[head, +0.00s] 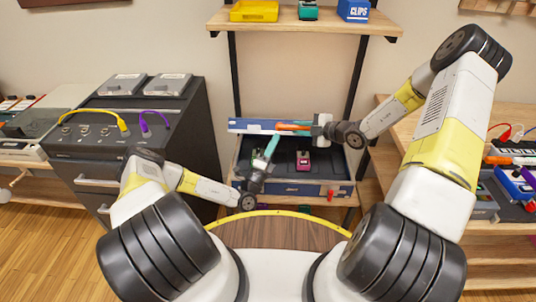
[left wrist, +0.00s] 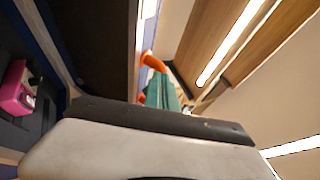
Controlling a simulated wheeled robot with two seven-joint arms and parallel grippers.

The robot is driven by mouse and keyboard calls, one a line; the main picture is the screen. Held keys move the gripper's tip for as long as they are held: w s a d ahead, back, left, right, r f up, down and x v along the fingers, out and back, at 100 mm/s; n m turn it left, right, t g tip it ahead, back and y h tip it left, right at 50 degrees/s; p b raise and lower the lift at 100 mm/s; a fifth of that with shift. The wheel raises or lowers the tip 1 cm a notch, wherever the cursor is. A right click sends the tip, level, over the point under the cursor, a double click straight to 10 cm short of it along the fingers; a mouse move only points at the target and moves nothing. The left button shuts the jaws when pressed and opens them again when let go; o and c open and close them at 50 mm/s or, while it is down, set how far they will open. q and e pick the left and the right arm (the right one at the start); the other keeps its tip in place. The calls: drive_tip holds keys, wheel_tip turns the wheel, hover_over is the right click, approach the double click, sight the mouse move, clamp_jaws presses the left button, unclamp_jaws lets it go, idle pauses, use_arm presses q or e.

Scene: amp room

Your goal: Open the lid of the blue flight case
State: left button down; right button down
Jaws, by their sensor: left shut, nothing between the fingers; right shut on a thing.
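The blue flight case (head: 290,189) rests on the rack's lower shelf, its dark interior showing. A pink pedal (head: 303,160) sits inside; it also shows in the left wrist view (left wrist: 17,88). The blue lid (head: 248,126) shows as a long strip at the back of the case, raised off the front. Its exact angle is hard to tell. My right gripper (head: 290,127), with orange fingers, is shut on the lid near its right part. My left gripper (head: 270,147), with teal fingers, is shut and empty above the case's left half, just in front of the lid.
An upper shelf (head: 300,24) holds a yellow bin (head: 254,11) and a blue box (head: 354,10). A dark cabinet (head: 150,150) with cables stands left of the rack. A wooden bench (head: 480,135) with pedals is on the right. A round wooden top with yellow edge (head: 280,230) lies in front.

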sight(277, 129)
use_arm(q)
drive_tip(key=shift+x, duration=1.1)
drive_tip(key=shift+w+a+r+y, duration=0.1)
drive_tip(key=shift+w+r+y, duration=0.05)
drive_tip(key=shift+w+r, duration=0.35)
drive_tip(key=shift+w+r+y, duration=0.15)
drive_tip(key=shift+w+r, duration=0.1)
drive_tip(key=shift+r, duration=0.3)
use_arm(e)
drive_tip(key=shift+f, duration=0.1)
drive_tip(key=shift+s+f, duration=0.2)
drive_tip(key=shift+s, duration=0.05)
drive_tip(key=c, duration=1.3)
unclamp_jaws()
use_arm(q)
drive_tip(key=shift+w+r, duration=0.1)
drive_tip(key=shift+w, duration=0.05)
use_arm(e)
drive_tip(key=shift+d, duration=0.1)
